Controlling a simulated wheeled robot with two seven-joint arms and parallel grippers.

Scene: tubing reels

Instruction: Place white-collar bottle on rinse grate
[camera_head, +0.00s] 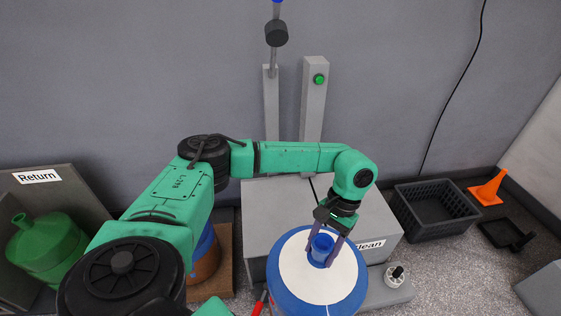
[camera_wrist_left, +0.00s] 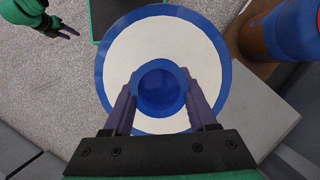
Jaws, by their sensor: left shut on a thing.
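The white-collar bottle (camera_head: 300,283) is a wide blue bottle with a broad white collar and a narrow blue neck. It also shows from above in the left wrist view (camera_wrist_left: 125,60). My left gripper (camera_head: 324,248) is shut on its blue neck, with one finger on each side. The bottle looks upright in front of the grey box; its base is out of view, so I cannot tell whether it touches anything. My right gripper (camera_wrist_left: 66,31) shows small in the left wrist view, apart from the bottle. I cannot make out a rinse grate for certain.
A grey box labelled Clean (camera_head: 385,224) stands behind the bottle, below a post with a green button (camera_head: 318,79). A blue-and-brown bottle (camera_head: 206,262) is left. A green bottle (camera_head: 45,245) sits in the Return bay.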

